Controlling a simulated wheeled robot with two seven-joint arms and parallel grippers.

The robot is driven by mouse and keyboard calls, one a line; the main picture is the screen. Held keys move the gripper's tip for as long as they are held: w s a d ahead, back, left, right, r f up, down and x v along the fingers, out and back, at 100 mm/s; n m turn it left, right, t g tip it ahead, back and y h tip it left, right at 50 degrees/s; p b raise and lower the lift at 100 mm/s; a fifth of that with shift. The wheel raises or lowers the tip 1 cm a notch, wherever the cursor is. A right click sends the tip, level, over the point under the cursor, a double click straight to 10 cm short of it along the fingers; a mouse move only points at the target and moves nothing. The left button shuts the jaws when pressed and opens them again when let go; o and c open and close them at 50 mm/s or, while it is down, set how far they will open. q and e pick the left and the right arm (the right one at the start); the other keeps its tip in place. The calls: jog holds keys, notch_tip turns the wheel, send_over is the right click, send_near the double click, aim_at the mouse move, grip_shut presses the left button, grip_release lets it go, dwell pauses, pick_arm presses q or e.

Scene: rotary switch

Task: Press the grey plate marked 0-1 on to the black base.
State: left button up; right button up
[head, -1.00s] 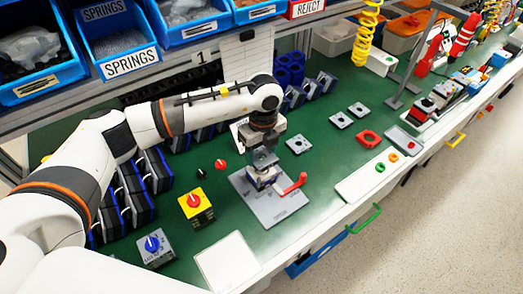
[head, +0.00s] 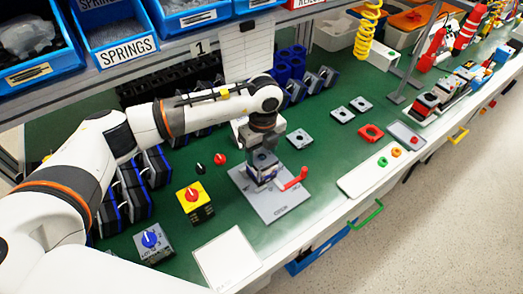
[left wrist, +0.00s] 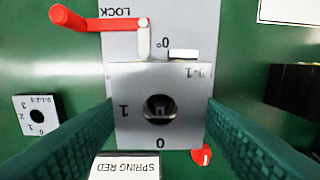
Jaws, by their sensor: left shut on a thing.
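The grey plate marked 0-1 (left wrist: 145,88) sits between the two green fingers of my left gripper (left wrist: 160,110) in the left wrist view, with a round hole in its middle. In the head view my left gripper (head: 263,150) points down over the grey fixture board (head: 282,208), shut on the plate. The black base is mostly hidden under the plate and fingers; I cannot tell whether the plate is fully seated. A red clamp handle (head: 294,179) is beside it, also at the top left of the wrist view (left wrist: 85,20). My right gripper is not in view.
A yellow box with a red knob (head: 194,203) and a grey switch with a blue knob (head: 153,243) stand left of the board. Another grey plate (head: 299,138) lies behind it. A white label card (head: 226,260) lies in front. Blue bins line the back.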

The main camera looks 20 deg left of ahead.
pick_arm(q)
jog(key=shift+f, duration=0.5)
jog(key=shift+f+b, duration=0.1)
jog(key=shift+b, duration=0.25)
jog(key=o, duration=1.1)
jog(key=shift+w+d+r+b, duration=0.1)
jog(key=shift+r+b, duration=0.25)
jog(key=shift+r, duration=2.65)
jog(key=shift+w+r+b, duration=0.1)
jog(key=shift+r+b, duration=0.2)
jog(key=shift+r, duration=2.65)
